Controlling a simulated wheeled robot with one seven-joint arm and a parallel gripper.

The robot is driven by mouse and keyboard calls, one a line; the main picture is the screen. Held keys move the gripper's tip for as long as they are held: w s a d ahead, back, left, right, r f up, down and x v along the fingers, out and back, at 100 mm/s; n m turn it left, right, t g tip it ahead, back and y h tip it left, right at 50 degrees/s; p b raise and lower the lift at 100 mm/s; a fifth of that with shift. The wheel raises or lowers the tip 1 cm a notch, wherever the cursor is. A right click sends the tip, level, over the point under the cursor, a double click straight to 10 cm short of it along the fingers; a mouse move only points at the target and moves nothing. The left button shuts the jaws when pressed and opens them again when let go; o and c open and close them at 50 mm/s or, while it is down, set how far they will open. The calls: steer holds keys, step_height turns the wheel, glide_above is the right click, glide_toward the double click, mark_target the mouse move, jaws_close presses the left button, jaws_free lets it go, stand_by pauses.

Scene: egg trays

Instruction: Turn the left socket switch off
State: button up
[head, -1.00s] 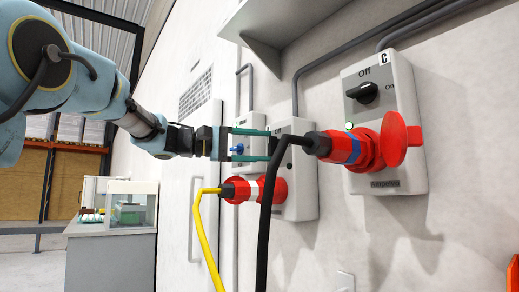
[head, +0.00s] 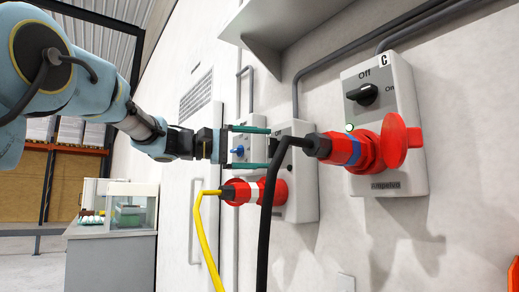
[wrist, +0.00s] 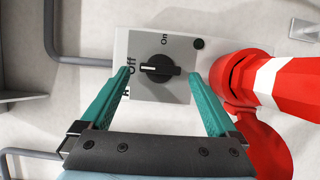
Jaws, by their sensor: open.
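A red plug (wrist: 283,82) with a white band sits in this box's socket.
A right-hand box (head: 409,105) marked C has a black knob (head: 363,95), a lit green lamp and a red plug (head: 340,149) on a black cable. A yellow cable (head: 207,245) hangs below; a shelf (head: 285,30) is above.

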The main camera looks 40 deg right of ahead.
steer(key=b+v, duration=0.1)
steer(key=v, duration=1)
stand_by(0.3)
steer(key=w+a+f+n+t+y, duration=0.2)
steer(key=a+f, duration=0.2)
steer(key=f, duration=0.6)
steer(key=w+a+f+n+t+y, duration=0.25)
steer(key=a+f, duration=0.25)
steer(key=f, duration=0.5)
steer(key=w+a+f+n+t+y, duration=0.2)
steer(key=a+f+t+y, duration=0.15)
steer(key=f, duration=0.65)
steer(key=s+a+f+m+y, duration=0.1)
steer(key=s+a+f+y, duration=0.2)
steer(key=a+f, duration=0.5)
steer(key=s+a+f+m+t+y, duration=0.1)
steer(key=s+a+f+y, duration=0.3)
steer(key=a, duration=0.6)
steer(key=s+a+f+m+y, duration=0.1)
steer(key=s+a+f, duration=0.1)
steer(key=a+f, duration=0.6)
step_height(320, 180, up, 19)
steer(key=p, duration=1.8)
steer(key=shift+p, duration=0.3)
